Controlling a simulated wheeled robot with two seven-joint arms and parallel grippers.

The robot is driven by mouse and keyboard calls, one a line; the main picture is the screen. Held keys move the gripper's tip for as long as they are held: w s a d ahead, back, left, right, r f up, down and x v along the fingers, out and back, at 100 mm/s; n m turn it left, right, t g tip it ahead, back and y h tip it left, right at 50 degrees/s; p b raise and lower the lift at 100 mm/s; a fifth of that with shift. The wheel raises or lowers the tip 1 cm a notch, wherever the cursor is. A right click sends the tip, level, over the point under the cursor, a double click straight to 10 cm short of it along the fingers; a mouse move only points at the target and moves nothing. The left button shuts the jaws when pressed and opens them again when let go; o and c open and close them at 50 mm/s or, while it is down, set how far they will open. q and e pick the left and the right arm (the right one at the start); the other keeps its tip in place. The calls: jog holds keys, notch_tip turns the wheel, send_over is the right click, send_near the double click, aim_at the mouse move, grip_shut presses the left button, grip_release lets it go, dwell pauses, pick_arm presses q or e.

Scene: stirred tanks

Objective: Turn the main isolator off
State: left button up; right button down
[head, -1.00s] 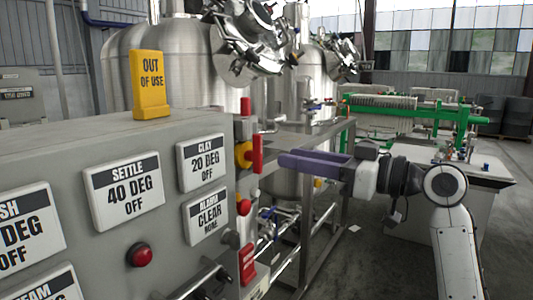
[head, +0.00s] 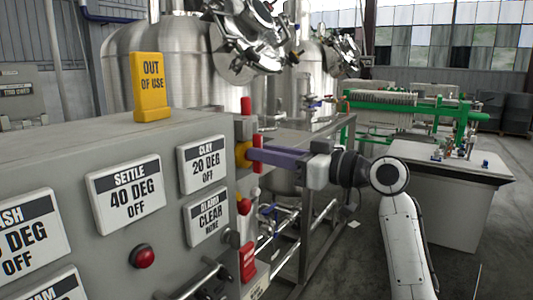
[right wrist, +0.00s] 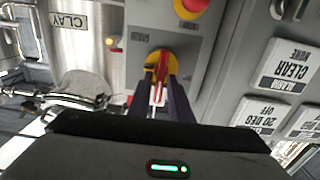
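The main isolator is a red handle on a round yellow base (head: 242,154), on the side face of the grey control panel. In the right wrist view the red handle (right wrist: 160,78) stands between my two dark purple fingers, with the yellow base (right wrist: 152,58) behind it. My right gripper (head: 252,154) is at the isolator, with its fingertips at the yellow base. The fingers lie on either side of the handle, and a narrow gap seems to remain, so it looks open around it. In the head view the fingers partly hide the handle. My left gripper is not in view.
The panel front (head: 90,165) carries several label plates and a red button (head: 143,256). A yellow "OUT OF USE" sign (head: 150,86) stands on top. A red mushroom button (right wrist: 190,6) is close to the isolator. Steel tanks (head: 165,65) and a pipe frame stand behind.

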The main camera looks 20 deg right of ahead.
pick_arm(q)
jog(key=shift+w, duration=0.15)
jog(key=shift+b, duration=0.35)
pick_arm(e)
jog(key=shift+f+n, duration=0.1)
jog(key=shift+n, duration=0.2)
jog(key=n+b, duration=0.2)
jog(key=n, duration=0.1)
jog(key=n+b, duration=0.1)
jog(key=n, duration=0.3)
jog(key=n+b, duration=0.2)
jog(key=n, duration=0.1)
jog(key=shift+s+a+f+n+b, duration=0.25)
jog(key=shift+s+a+n+b, duration=0.05)
jog(key=shift+s+a+b, duration=0.1)
jog(key=n, duration=0.4)
jog(key=shift+a+f, duration=0.1)
jog(key=shift+f, duration=0.15)
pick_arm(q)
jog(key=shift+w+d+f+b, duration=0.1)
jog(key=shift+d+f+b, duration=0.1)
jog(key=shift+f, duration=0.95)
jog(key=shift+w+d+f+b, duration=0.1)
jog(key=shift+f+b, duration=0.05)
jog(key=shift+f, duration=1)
pick_arm(e)
jog(key=shift+n, duration=1.3)
jog(key=shift+f, duration=0.1)
